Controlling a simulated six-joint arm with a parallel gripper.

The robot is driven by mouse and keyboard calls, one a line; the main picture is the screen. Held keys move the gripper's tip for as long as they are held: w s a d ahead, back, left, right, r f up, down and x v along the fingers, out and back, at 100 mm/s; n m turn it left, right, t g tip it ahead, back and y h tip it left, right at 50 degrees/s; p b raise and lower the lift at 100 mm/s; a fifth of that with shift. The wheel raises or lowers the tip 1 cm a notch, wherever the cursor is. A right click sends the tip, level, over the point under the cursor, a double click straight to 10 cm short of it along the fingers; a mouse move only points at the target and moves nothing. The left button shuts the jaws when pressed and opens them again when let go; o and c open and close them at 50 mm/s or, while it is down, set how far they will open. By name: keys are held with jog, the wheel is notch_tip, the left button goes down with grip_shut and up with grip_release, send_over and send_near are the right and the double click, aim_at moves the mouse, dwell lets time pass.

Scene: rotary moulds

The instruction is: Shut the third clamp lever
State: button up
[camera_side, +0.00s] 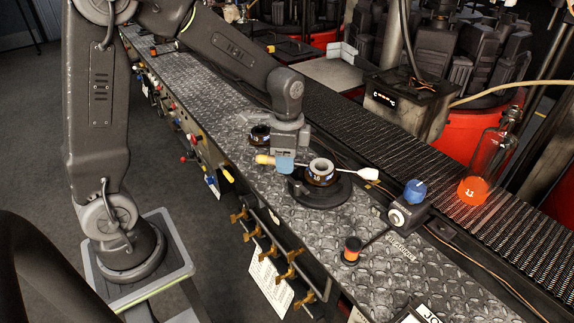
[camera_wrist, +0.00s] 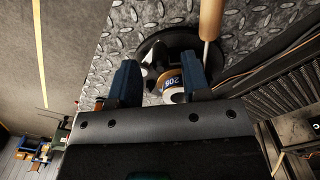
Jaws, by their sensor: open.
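A rotary mould stands on the plate bench, with a round black base (camera_side: 322,197) and a ring-shaped body (camera_side: 320,172) that carries a number. A lever with a white knob (camera_side: 367,174) sticks out to its right, and a wooden-handled lever (camera_side: 265,160) to its left. The wooden handle also shows at the top of the wrist view (camera_wrist: 211,18). I cannot tell which lever is the third. My gripper (camera_side: 286,164) is pointed down beside the mould, close to the wooden-handled lever. In the wrist view its blue fingers (camera_wrist: 158,74) are apart, with part of the mould between them; I see nothing gripped.
A second dark round mould (camera_side: 260,134) is behind my gripper. A box with a blue knob (camera_side: 415,191) and a rod with a dark, orange-banded knob (camera_side: 352,249) stand at right. Several brass levers (camera_side: 270,251) line the bench's front edge.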

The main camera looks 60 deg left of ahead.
jog(key=shift+f, duration=1.2)
jog(key=shift+c, duration=0.2)
grip_shut()
